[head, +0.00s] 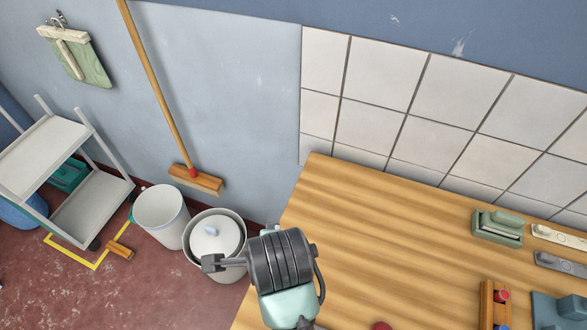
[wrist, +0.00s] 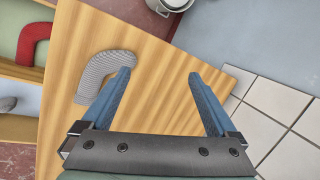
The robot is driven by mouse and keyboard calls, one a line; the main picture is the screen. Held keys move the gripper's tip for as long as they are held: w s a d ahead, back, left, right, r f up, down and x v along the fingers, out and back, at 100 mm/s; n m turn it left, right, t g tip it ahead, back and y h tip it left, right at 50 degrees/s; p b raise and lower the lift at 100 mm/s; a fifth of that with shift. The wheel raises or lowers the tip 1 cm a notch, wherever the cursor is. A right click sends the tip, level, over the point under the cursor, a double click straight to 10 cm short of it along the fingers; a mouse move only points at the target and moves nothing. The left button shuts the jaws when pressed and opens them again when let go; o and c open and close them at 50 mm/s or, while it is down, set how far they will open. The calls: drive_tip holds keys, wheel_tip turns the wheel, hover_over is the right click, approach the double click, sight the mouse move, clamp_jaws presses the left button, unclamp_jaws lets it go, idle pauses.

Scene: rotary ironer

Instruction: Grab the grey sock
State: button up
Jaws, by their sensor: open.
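The grey sock (wrist: 104,70) is a curved, ribbed piece lying flat on the wooden tabletop (wrist: 165,40) in the wrist view. My gripper (wrist: 160,73) is open, with its two blue-grey fingers spread wide. The left fingertip is close to the sock's right end in the picture; I cannot tell whether they touch. Nothing lies between the fingers but tabletop in view. In the head view I cannot make out the sock; my arm covers part of the table's left side.
A red curved piece (wrist: 36,42) lies on a pale green surface at the left of the wrist view. White tiles (wrist: 270,115) line the wall by the table. In the head view, a green box (head: 497,228) stands at the right, and two bins (head: 160,212) stand beyond the table's left edge.

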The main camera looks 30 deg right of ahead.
drive_tip(key=s+f+m+g+p, duration=0.1)
drive_tip(key=s+f+m+g, duration=0.25)
drive_tip(key=s, duration=0.55)
drive_tip(key=shift+m+g+y, duration=0.35)
drive_tip(key=shift+m+y, duration=0.05)
drive_tip(key=shift+m, duration=0.15)
drive_tip(key=f, duration=0.7)
drive_tip(key=shift+s+b, duration=0.4)
drive_tip(key=shift+a+f+p, duration=0.2)
drive_tip(key=shift+f+p, duration=0.1)
drive_tip(key=shift+f, duration=1.1)
drive_tip(key=shift+a+f+p, duration=0.2)
drive_tip(key=shift+f+p, duration=0.1)
drive_tip(key=shift+f, duration=1.1)
drive_tip(key=shift+c, duration=0.3)
